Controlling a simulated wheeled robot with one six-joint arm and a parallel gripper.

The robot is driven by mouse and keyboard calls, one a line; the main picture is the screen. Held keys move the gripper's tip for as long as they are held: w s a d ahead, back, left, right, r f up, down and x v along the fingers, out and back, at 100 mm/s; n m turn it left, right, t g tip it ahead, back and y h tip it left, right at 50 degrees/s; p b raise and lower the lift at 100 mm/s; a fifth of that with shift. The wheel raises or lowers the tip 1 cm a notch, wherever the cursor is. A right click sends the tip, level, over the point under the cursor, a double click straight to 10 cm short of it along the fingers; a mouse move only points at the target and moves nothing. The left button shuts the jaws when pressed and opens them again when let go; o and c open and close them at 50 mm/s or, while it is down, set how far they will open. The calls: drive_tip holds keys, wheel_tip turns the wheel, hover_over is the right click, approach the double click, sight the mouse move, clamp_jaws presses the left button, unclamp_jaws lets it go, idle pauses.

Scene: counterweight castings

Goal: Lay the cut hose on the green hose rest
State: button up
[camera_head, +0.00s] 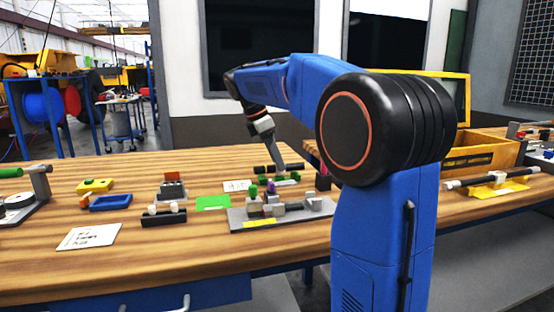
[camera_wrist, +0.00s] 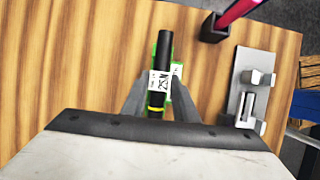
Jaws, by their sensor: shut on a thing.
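The cut hose (camera_wrist: 164,52) is a short black tube with a white printed label and a yellow band. It lies between the fingers of my gripper (camera_wrist: 160,88) in the wrist view. My gripper (camera_head: 278,167) is shut on the hose. In the head view the dark hose (camera_head: 297,167) is level, just above or on the green hose rest (camera_head: 264,179). In the wrist view green edges of the rest (camera_wrist: 178,68) show beneath and beside the hose. I cannot tell whether hose and rest touch. The fingers hide part of both.
A grey fixture plate (camera_head: 300,212) with blocks stands in front of the rest. A green sheet (camera_head: 213,203), a black block with white rollers (camera_head: 164,218), a blue tray (camera_head: 110,202) and a yellow part (camera_head: 95,186) lie to the left. The front left wood is mostly clear.

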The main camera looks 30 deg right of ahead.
drive_tip(key=shift+f, duration=0.5)
drive_tip(key=o, duration=1)
drive_tip(key=shift+o, duration=0.2)
drive_tip(key=shift+r, duration=3.5)
